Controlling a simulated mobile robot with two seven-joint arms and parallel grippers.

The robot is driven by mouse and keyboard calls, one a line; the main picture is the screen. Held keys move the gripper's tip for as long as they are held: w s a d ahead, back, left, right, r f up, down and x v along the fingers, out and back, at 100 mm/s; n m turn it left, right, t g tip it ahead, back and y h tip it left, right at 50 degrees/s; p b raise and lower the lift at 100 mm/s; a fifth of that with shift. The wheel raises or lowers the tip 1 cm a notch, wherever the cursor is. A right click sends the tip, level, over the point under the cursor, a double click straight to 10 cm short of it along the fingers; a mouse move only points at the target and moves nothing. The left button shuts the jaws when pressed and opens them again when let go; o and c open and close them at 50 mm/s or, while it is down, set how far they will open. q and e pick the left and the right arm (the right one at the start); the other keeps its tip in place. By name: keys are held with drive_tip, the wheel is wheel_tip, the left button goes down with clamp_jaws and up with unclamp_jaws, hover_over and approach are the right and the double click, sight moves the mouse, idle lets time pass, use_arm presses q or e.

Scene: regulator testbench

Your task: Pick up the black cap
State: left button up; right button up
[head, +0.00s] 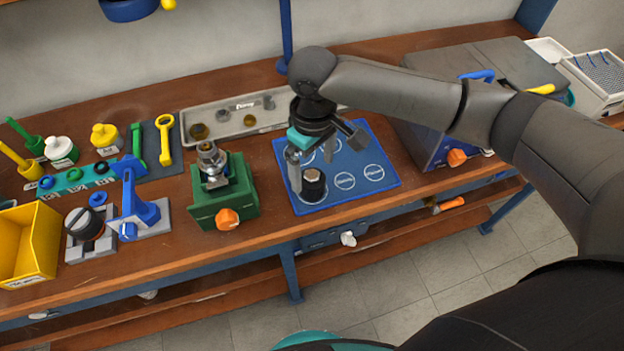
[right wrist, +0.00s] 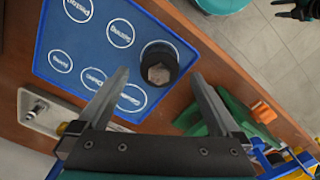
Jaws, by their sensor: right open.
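The black cap (head: 313,186) stands on the blue mat (head: 372,187), at the mat's front left corner. It is a short dark cylinder; the right wrist view shows its top with a lighter hexagonal middle (right wrist: 158,73). My right gripper (head: 311,168) is open and points down over the cap. In the right wrist view the cap shows just beyond and between the two fingertips (right wrist: 160,78), with nothing held. A dark shape at that view's top right corner (right wrist: 297,10) may be my left gripper, cut off by the edge.
A green fixture (head: 222,202) with an orange knob stands left of the mat. A grey parts tray (head: 237,115) lies behind. A blue box (head: 425,148) stands at right. A blue clamp (head: 137,210) and a yellow bin (head: 28,245) are at left. The bench's front edge is close.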

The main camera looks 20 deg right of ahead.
sight(314, 175)
wheel_tip(314, 175, down, 4)
drive_tip(key=shift+s+d+b, duration=0.1)
drive_tip(key=shift+b, duration=0.25)
drive_tip(key=shift+r, duration=0.1)
drive_tip(key=c, duration=1.4)
